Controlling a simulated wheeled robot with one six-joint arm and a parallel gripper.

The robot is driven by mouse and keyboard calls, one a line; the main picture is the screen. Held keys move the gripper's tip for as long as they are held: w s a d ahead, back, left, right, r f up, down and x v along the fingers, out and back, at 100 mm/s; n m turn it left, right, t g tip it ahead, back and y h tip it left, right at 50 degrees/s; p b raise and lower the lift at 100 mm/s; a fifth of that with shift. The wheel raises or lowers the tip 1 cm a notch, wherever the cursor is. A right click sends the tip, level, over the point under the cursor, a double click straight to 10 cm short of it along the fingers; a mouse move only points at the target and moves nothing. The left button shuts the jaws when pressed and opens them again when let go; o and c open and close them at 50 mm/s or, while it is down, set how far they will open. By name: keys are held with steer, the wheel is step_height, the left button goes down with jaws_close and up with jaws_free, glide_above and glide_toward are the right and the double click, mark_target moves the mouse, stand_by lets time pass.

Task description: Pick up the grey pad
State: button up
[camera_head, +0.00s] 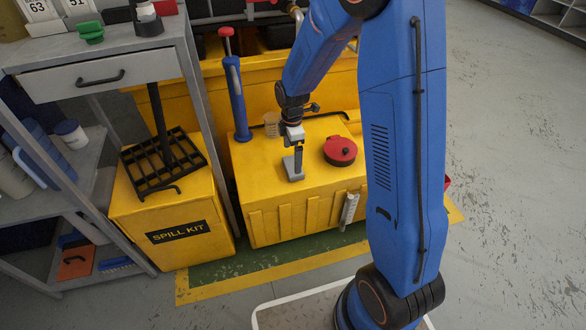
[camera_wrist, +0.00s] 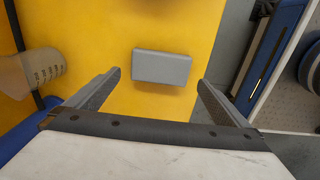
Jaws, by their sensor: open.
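The grey pad (camera_wrist: 162,67) is a small rectangular block lying flat on the yellow bin top (camera_wrist: 110,120). In the wrist view, my gripper (camera_wrist: 159,79) is open, with one finger on each side of the pad and clear gaps between. Nothing is held. The height of the fingertips above the bin top is hard to tell.
A red round lid (camera_head: 340,151) sits right of the gripper. A clear beaker (camera_head: 271,124) and a blue pump (camera_head: 237,98) stand behind and left. The spill kit box (camera_head: 160,215) with a black grate (camera_head: 160,160) stands at left, near a grey shelf unit (camera_head: 80,165).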

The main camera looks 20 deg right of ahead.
mark_target(293, 165)
step_height(293, 165, down, 5)
steer(key=shift+d, duration=0.15)
steer(key=c, duration=0.9)
steer(key=shift+r, duration=0.15)
step_height(293, 165, up, 10)
steer(key=shift+f, duration=0.1)
